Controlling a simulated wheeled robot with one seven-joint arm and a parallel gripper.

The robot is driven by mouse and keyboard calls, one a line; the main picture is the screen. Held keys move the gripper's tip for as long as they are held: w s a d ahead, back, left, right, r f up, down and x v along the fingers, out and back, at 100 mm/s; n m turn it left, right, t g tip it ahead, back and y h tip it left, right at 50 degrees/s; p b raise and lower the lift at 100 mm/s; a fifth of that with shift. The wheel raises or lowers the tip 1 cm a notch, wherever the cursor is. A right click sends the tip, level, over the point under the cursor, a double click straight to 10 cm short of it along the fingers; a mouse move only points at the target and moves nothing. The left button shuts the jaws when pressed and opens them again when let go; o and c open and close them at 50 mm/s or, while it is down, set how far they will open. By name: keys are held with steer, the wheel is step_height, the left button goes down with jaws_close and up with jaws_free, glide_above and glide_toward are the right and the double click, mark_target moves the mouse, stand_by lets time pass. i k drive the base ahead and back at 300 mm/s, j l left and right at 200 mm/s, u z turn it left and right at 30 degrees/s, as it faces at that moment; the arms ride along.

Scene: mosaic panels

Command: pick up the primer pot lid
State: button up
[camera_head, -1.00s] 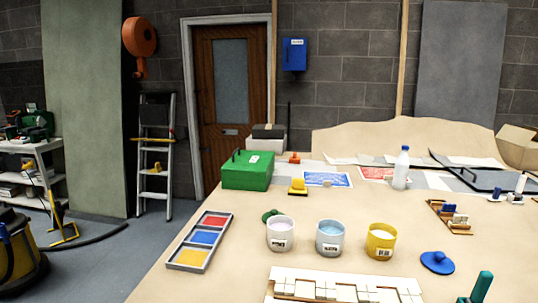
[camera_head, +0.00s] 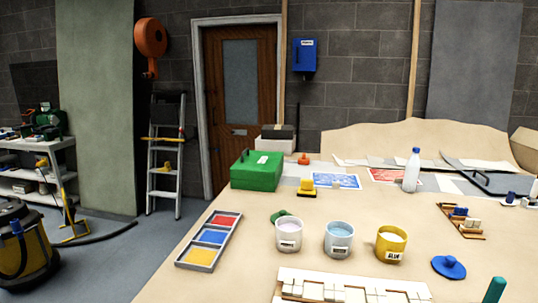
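Three open pots stand in a row on the table: a whitish pot (camera_head: 289,235), a light blue pot (camera_head: 338,240) and a yellow pot (camera_head: 391,244). Their labels are small; the whitish pot's may read primer, but I cannot be sure. A round blue lid (camera_head: 449,267) with a knob lies flat to the right of the yellow pot. A green lid-like piece (camera_head: 280,215) lies behind the whitish pot, partly hidden by it. I cannot tell from the frames which lid belongs to the primer pot. My gripper is not in view.
A tray of coloured tiles (camera_head: 210,241) lies left of the pots. A white tile panel (camera_head: 352,289) lies in front, with an upright teal handle (camera_head: 495,290) to its right. A green box (camera_head: 257,171) and white bottle (camera_head: 412,170) stand behind. The table between is clear.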

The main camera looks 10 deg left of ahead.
mark_target(275, 216)
steer(key=i+j+u, duration=1.15)
steer(key=u, duration=0.15)
steer(key=i+u, duration=0.4)
steer(key=i, duration=0.2)
steer(key=i+u, duration=0.45)
steer(key=i+l+u, duration=0.1)
steer(key=i+u, duration=0.25)
steer(key=i, duration=0.7)
steer(key=i+z, duration=0.65)
steer(key=z, duration=0.3)
steer(key=i+z, duration=0.2)
steer(key=z, duration=0.3)
steer(key=i+z, duration=0.2)
steer(key=z, duration=0.3)
steer(key=i+z, duration=0.2)
steer(key=z, duration=0.3)
steer(key=i+j+z, duration=0.15)
steer(key=z, duration=0.35)
steer(key=i+j+z, duration=0.55)
steer(key=k+l, duration=0.05)
